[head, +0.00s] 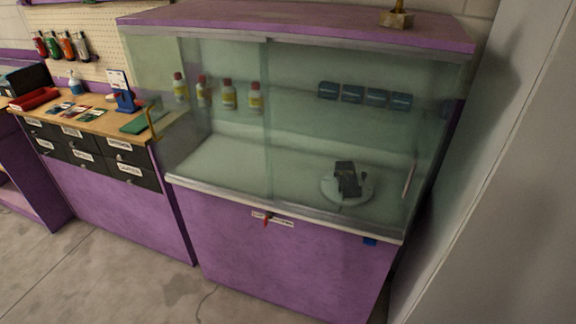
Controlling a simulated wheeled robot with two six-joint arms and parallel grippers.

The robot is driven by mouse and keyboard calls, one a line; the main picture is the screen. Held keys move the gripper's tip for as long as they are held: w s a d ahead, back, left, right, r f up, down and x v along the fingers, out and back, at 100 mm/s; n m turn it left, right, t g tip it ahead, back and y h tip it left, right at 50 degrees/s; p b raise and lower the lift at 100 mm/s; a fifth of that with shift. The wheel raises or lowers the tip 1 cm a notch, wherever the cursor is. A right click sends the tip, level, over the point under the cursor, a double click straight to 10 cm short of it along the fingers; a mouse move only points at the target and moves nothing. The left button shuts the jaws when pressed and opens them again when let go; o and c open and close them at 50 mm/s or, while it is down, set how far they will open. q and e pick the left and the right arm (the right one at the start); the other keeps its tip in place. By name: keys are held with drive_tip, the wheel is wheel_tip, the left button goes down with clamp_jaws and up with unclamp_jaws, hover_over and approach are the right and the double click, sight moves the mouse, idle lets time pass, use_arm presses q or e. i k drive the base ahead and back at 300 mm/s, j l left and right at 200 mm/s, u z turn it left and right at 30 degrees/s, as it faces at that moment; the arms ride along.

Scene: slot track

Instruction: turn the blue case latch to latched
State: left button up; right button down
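A small blue piece (370,240), which looks like the blue case latch, sits just under the front ledge of the glass display case (290,207), near its right end. It is too small to tell which way it is turned. The case has two glass panes that overlap near the middle, and a pale upright handle (409,180) is at the right. Neither of my grippers is in view.
Inside the case are several bottles (229,95), blue boxes (352,94) and a dark object (347,179) on a round stand. A red piece (266,221) hangs by a label below the ledge. A workbench stands left, a pale wall (490,180) right; the floor in front is clear.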

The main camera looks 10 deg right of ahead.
sight(366, 240)
drive_tip(key=z, duration=1.15)
